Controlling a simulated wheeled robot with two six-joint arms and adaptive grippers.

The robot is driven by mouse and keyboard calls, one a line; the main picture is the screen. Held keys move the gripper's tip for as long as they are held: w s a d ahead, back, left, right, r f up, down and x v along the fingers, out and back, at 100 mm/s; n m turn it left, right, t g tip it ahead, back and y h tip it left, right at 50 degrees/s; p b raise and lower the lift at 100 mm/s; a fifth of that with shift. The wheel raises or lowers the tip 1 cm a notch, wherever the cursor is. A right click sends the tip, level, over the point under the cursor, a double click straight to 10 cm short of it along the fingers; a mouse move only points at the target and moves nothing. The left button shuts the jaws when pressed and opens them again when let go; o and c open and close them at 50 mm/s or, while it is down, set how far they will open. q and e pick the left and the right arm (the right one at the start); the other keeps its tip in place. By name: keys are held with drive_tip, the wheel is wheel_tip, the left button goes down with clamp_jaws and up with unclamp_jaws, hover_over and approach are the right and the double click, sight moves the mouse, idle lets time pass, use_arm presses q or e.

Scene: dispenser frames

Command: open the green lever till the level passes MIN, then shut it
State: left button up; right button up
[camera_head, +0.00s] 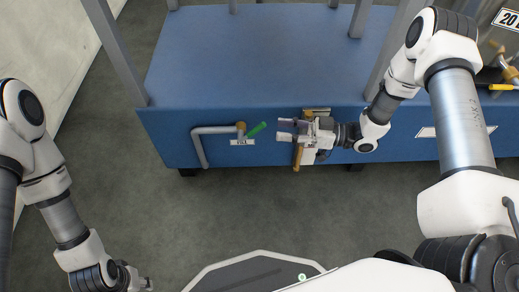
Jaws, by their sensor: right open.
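The green lever (257,130) sticks out to the right of a brass valve (240,128) on the front of the blue frame, slanting up to the right. A white FILL label (242,142) is just below it. My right gripper (284,130) is open and points left. Its fingertips are a little to the right of the lever's tip, with a small gap and nothing between them. My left gripper (140,284) is low at the bottom left, far from the lever; its jaws are too small to read. I see no level gauge or MIN mark.
The blue frame (250,60) has grey posts and a grey pipe (200,150) left of the valve. A yellow-brown part (297,158) is partly hidden behind my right gripper. Another fitting and a "20" sign (508,19) are at far right. The floor in front is clear.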

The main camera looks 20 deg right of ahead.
sight(257, 129)
drive_tip(key=b+x, duration=0.1)
drive_tip(key=x, duration=0.1)
drive_tip(key=b+x, duration=0.1)
drive_tip(key=x, duration=0.1)
drive_tip(key=f+b+x, duration=0.1)
drive_tip(key=x, duration=0.1)
drive_tip(key=shift+w+a+f, duration=0.1)
drive_tip(key=shift+a, duration=0.25)
drive_tip(key=shift+w+a, duration=0.25)
drive_tip(key=shift+a, duration=0.25)
use_arm(q)
wheel_tip(257, 129, down, 4)
drive_tip(key=shift+f, duration=0.2)
use_arm(e)
drive_tip(key=shift+r, duration=0.2)
clamp_jaws()
